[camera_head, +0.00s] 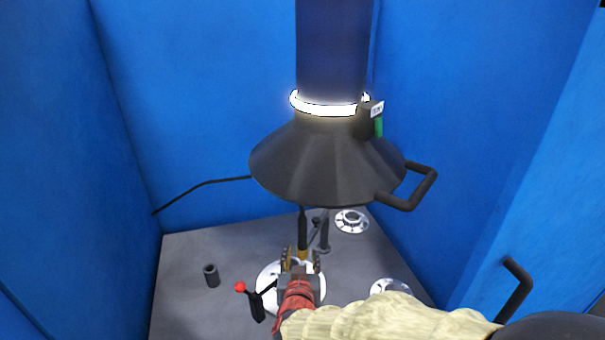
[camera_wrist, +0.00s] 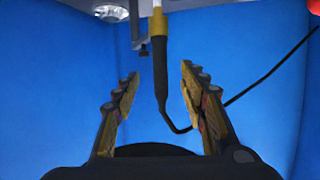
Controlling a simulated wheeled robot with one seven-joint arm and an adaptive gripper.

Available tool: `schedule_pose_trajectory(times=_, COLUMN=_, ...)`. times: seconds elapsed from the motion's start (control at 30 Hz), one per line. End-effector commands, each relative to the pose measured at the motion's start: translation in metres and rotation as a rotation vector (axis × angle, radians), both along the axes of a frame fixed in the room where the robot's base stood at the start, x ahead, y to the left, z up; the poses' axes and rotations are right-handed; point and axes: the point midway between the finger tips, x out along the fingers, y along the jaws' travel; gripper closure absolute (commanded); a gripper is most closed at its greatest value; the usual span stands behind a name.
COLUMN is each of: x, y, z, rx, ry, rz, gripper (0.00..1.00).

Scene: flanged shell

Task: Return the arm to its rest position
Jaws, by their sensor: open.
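My gripper (camera_head: 302,262) is open, low over the grey floor and below the dark cone-shaped hood. It also shows in the wrist view (camera_wrist: 160,77), with its two fingers spread apart. A slim tool with a black handle (camera_wrist: 160,72) and a gold-coloured collar stands between the fingers, with gaps on both sides. The tool also shows in the head view (camera_head: 302,226), upright just beyond my gripper. A black cable runs from its handle end. A dark bracket beside it shows in the wrist view (camera_wrist: 140,28); whether it holds the tool is unclear.
The hood (camera_head: 320,165) with a lit ring (camera_head: 325,108) and side handle (camera_head: 425,190) hangs above. A red-knobbed lever (camera_head: 241,287), a short dark cylinder (camera_head: 212,276) and metal flanges (camera_head: 351,220) are on the floor. Blue walls (camera_head: 190,110) close in the sides and back.

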Motion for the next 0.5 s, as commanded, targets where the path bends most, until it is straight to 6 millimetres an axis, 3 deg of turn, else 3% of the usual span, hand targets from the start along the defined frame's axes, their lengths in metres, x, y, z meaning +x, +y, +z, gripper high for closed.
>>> schedule_pose_trajectory(times=0.13, x=-0.007, y=0.013, z=-0.017, rx=0.053, ry=0.069, rz=0.029, gripper=0.57)
schedule_pose_trajectory(times=0.23, x=-0.027, y=0.036, z=-0.048, rx=0.094, ry=0.196, rz=0.112, gripper=0.57)
schedule_pose_trajectory(times=0.3, x=-0.050, y=0.055, z=-0.068, rx=0.114, ry=0.308, rz=0.192, gripper=0.57)
schedule_pose_trajectory(times=0.4, x=-0.087, y=0.075, z=-0.078, rx=0.137, ry=0.454, rz=0.299, gripper=0.57)
schedule_pose_trajectory(times=0.5, x=-0.123, y=0.074, z=-0.075, rx=0.140, ry=0.587, rz=0.374, gripper=0.57)
